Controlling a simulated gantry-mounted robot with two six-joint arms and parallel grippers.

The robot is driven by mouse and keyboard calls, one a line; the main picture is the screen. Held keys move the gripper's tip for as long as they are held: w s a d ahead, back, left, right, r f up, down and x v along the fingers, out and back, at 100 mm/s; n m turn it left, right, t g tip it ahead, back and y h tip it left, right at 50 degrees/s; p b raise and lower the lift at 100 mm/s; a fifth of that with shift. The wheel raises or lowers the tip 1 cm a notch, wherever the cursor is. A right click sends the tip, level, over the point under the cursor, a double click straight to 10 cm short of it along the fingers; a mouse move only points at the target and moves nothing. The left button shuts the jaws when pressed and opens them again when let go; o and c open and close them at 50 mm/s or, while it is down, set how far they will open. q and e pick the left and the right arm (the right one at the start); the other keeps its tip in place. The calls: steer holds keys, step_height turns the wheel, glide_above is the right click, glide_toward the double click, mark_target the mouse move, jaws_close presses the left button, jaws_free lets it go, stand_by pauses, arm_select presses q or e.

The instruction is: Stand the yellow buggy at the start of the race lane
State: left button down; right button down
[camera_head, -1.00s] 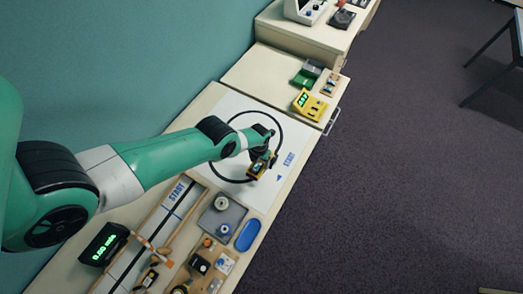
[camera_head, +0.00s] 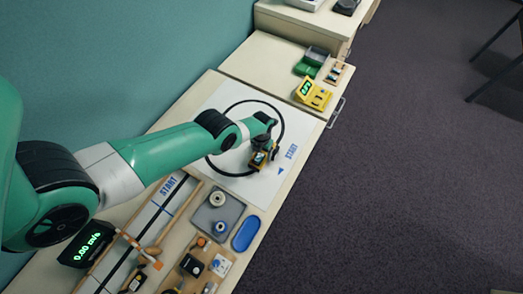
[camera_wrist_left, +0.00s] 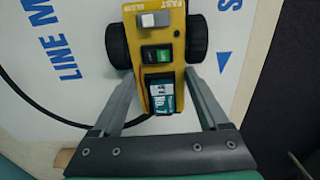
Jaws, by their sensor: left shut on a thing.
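The yellow buggy (camera_head: 256,162) is at the white line mat (camera_head: 235,97), near the mat's blue START print. My right gripper is not in view.
A speed display (camera_head: 86,243) stands left of the lane. A wooden gate with orange ends (camera_head: 142,250) crosses the lane. A grey tray (camera_head: 217,214), a blue dish (camera_head: 245,233) and loose parts lie right of it. A yellow meter (camera_head: 313,94) stands beyond the mat.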

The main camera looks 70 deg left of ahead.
arm_select(q)
steer(key=shift+f, duration=0.15)
jaws_free()
step_height(320, 180, up, 12)
steer(key=p, duration=1.1)
steer(key=shift+r+p, duration=0.2)
steer(key=shift+p, duration=0.15)
